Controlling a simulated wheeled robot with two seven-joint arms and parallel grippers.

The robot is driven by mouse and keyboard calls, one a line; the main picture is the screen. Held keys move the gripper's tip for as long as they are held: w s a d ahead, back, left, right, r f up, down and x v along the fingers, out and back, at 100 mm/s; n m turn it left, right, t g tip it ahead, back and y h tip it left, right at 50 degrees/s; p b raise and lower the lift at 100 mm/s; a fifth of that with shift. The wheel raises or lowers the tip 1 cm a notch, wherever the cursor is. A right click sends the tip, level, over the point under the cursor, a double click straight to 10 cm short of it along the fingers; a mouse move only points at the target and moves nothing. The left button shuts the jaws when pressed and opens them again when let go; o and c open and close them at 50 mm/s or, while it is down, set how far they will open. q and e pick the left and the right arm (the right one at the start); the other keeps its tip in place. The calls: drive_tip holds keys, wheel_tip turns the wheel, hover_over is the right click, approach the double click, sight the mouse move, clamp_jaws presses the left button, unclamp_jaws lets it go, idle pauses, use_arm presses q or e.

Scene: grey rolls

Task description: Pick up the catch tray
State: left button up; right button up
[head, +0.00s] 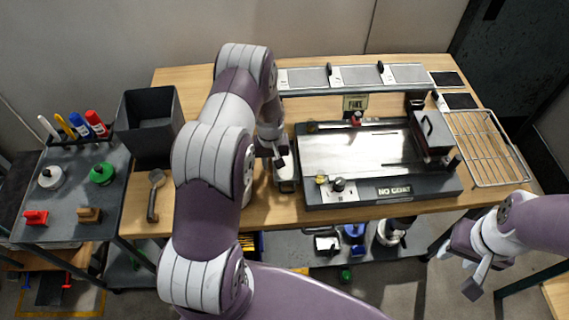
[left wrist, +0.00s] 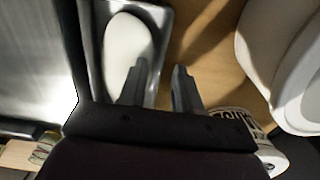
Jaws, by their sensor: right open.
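A narrow metal tray (head: 286,186), which looks like the catch tray, lies on the wooden bench along the left side of the flat machine. In the left wrist view the tray (left wrist: 167,45) holds a white oval shape. My left gripper (head: 279,160) is above the tray, pointing down. In the left wrist view its two fingers (left wrist: 160,90) are apart, one over the tray's inside and one beyond its right wall. I cannot tell whether they touch the wall. My arm and gripper hide part of the tray. My right gripper (head: 472,270) is open and empty, off the bench's front right.
The flat machine (head: 355,155) marked "NO COAT" stands close right of the tray. A white round object (left wrist: 290,60) is close on the other side. A dark bin (head: 150,125), a wire rack (head: 487,147) and a raised shelf (head: 355,76) stand around the bench.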

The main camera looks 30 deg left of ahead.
use_arm(q)
clamp_jaws()
drive_tip(key=shift+r, duration=0.15)
